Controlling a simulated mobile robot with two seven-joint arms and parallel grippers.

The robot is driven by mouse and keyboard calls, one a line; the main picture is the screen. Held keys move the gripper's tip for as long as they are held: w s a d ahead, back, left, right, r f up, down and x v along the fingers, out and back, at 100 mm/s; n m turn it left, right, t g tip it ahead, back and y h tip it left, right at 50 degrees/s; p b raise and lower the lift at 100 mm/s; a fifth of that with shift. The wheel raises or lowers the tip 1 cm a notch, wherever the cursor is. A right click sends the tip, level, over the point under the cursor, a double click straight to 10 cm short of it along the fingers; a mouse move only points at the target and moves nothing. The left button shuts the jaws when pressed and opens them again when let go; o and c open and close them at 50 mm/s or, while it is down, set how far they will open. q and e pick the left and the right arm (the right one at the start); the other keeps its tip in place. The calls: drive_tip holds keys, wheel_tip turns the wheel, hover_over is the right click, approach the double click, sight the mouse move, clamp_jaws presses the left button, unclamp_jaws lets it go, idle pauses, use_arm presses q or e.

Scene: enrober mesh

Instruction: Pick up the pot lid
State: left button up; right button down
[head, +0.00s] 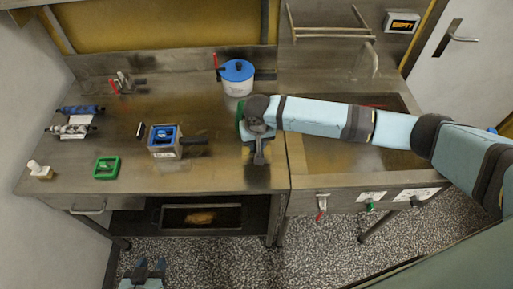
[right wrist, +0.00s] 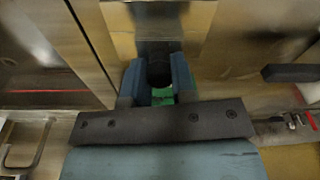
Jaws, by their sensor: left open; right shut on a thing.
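A white pot (head: 238,86) with a blue top and a small dark knob stands at the back of the counter; the blue top (head: 237,70) looks like its lid. My right gripper (head: 257,143) is in front of the pot, over the counter. It is shut on a dark, partly green thing (right wrist: 160,74), seen between its fingers in the right wrist view; I cannot tell what it is. A bit of green (head: 240,121) also shows beside this gripper. My left gripper (head: 151,268) is open and empty, low at the bottom edge, in front of the counter.
A small metal box with blue inside (head: 165,140) and a green frame (head: 106,167) stand on the counter (head: 215,160). Blue and white rollers (head: 80,110) lie at the left. The sink (head: 345,160) is at the right, under my right arm. An open shelf with a tray (head: 200,216) is below.

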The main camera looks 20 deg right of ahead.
wheel_tip(320, 180, up, 17)
drive_tip(key=b, duration=0.1)
drive_tip(key=shift+f, duration=0.2)
idle(0.3)
